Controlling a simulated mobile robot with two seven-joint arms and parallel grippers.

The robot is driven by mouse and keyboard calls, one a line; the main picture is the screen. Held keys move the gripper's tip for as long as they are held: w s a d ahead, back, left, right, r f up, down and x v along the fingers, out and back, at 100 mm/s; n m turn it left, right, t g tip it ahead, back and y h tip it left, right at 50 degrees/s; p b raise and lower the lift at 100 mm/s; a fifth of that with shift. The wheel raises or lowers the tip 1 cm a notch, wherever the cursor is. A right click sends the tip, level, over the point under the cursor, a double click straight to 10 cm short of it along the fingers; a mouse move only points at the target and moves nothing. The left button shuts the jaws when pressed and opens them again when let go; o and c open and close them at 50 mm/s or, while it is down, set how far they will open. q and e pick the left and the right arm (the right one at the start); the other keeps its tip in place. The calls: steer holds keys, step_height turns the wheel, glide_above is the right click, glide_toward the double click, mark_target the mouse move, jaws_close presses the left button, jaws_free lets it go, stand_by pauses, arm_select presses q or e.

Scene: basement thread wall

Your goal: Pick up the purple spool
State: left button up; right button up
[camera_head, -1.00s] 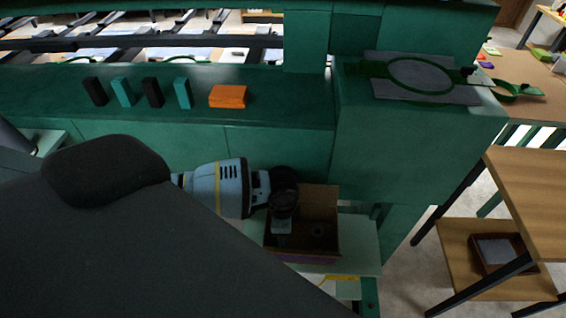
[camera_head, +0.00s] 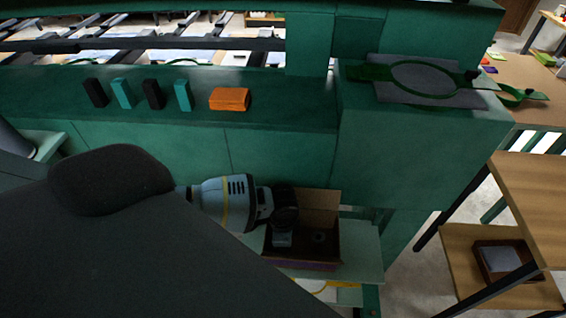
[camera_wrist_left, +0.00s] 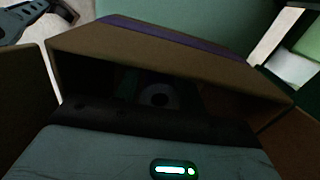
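A brown open box (camera_head: 318,208) stands on a pale shelf in the head view. A purple strip runs along its lower front. A dim round spool-like thing with a central hole (camera_head: 320,237) lies inside; it is too dark to tell its colour. My left gripper (camera_head: 283,238) reaches down into the left part of the box, beside that thing. The left wrist view shows the box wall (camera_wrist_left: 190,50) with its purple strip and a pale ring shape (camera_wrist_left: 158,97) in the shadow. The fingertips are lost in the dark. My right gripper is not in view.
A green ledge (camera_head: 290,115) behind carries black and teal blocks and an orange block (camera_head: 229,99). A green cabinet (camera_head: 415,155) with a green ring (camera_head: 424,78) on top rises right of the box. A wooden table (camera_head: 535,185) stands at far right.

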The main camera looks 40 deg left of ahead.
arm_select(q)
steer(key=c, duration=0.6)
step_height(320, 180, up, 10)
steer(key=shift+r+p, duration=0.1)
steer(key=shift+p, duration=0.7)
steer(key=shift+c, duration=0.2)
